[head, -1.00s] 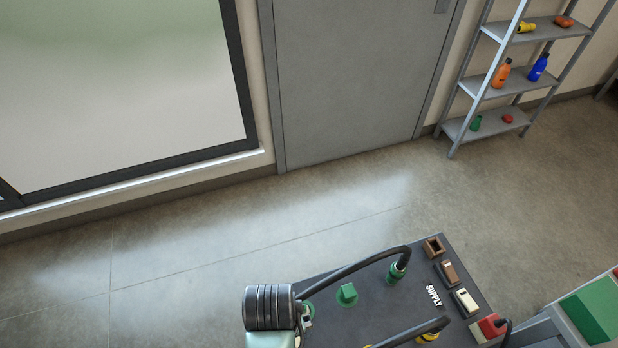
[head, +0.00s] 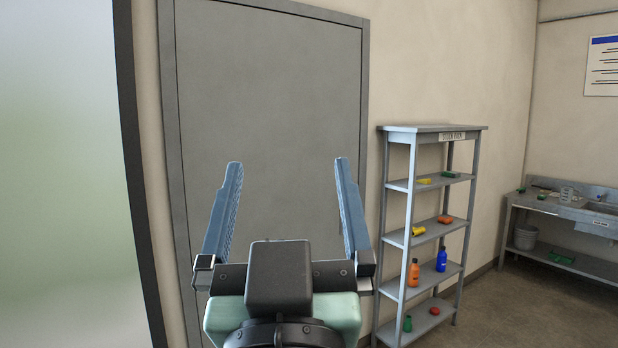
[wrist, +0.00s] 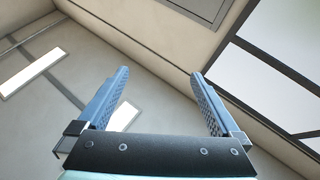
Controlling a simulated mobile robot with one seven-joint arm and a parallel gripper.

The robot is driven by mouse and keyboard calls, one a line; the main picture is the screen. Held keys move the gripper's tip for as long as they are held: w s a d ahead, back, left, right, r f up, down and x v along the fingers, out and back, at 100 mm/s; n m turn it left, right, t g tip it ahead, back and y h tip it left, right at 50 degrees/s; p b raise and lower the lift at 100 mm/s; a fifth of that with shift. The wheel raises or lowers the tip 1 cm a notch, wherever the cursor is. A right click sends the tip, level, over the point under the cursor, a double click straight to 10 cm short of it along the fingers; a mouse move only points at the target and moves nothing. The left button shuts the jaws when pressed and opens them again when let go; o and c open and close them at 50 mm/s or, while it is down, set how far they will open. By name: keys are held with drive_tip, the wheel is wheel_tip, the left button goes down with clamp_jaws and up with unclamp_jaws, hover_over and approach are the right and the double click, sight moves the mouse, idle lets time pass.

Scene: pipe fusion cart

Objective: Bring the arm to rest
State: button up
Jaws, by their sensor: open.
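My gripper (head: 287,170) stands upright in the head view, in front of the grey door (head: 268,110). Its two blue fingers are spread wide with nothing between them. The wrist view also shows my gripper (wrist: 160,82) with its fingers apart and empty. It points up toward the ceiling and the upper wall there. It touches nothing that I can see.
A grey shelf rack (head: 432,128) with bottles and small parts stands right of the door. A metal sink bench (head: 570,208) is along the far right wall. A window (head: 55,170) is at the left. Open floor (head: 500,310) shows at the lower right.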

drive_tip(key=s+d+r+t, duration=0.1)
drive_tip(key=s+r+t, duration=0.2)
drive_tip(key=s+r, duration=0.3)
drive_tip(key=shift+s+d+r+m+h, duration=0.25)
drive_tip(key=shift+d+r+m+h, duration=0.15)
drive_tip(key=shift+r, duration=0.35)
drive_tip(key=shift+a, duration=0.1)
